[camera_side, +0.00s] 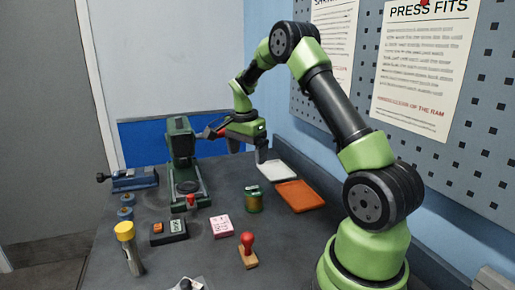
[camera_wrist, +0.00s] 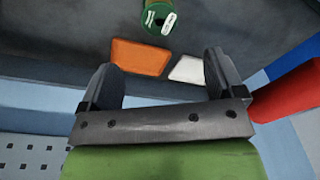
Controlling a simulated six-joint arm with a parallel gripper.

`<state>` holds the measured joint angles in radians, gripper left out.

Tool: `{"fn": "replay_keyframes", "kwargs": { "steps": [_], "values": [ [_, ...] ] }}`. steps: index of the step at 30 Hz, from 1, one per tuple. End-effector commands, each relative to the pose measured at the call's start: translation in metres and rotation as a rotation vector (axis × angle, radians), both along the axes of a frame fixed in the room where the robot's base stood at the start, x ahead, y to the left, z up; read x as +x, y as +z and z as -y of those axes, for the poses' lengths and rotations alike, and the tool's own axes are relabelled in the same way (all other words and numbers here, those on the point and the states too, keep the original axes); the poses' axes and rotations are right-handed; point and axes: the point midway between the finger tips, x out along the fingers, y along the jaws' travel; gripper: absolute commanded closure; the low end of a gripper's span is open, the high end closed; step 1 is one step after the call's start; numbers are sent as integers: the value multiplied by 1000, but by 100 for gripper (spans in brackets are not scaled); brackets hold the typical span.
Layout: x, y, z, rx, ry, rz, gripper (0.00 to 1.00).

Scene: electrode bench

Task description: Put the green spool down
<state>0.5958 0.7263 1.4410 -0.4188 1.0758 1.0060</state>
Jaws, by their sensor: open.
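The green spool (camera_side: 254,200) stands upright on the dark bench. It has green flanges, a gold-toned middle and a white label on top. In the wrist view the spool (camera_wrist: 158,19) shows at the top edge, partly cut off, beyond the fingertips. My gripper (camera_side: 247,153) is in the air above and behind the spool, in front of the blue wall strip. Its jaws are open and empty, clear of the spool. Both dark fingers of my gripper (camera_wrist: 160,68) are wide apart in the wrist view.
An orange tray (camera_side: 299,196) and a white tray (camera_side: 277,171) lie right of and behind the spool. A green press (camera_side: 182,160) stands left of my gripper. A pink block (camera_side: 221,227), a red-handled stamp (camera_side: 248,250) and a black button box (camera_side: 168,231) are nearer the front.

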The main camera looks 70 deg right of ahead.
Motion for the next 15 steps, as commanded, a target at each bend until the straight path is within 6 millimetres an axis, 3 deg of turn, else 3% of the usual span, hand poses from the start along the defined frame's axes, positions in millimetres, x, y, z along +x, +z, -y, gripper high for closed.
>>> {"fn": "replay_keyframes", "kwargs": {
  "steps": [4, 8, 12, 15],
  "values": [
    [2, 48, -43, -15, 198, 76, 12],
    [-11, 95, -99, -33, 453, 166, 12],
    [-42, 130, -154, -65, 724, 266, 12],
    [-71, 146, -189, -95, 916, 341, 12]
  ]
}}
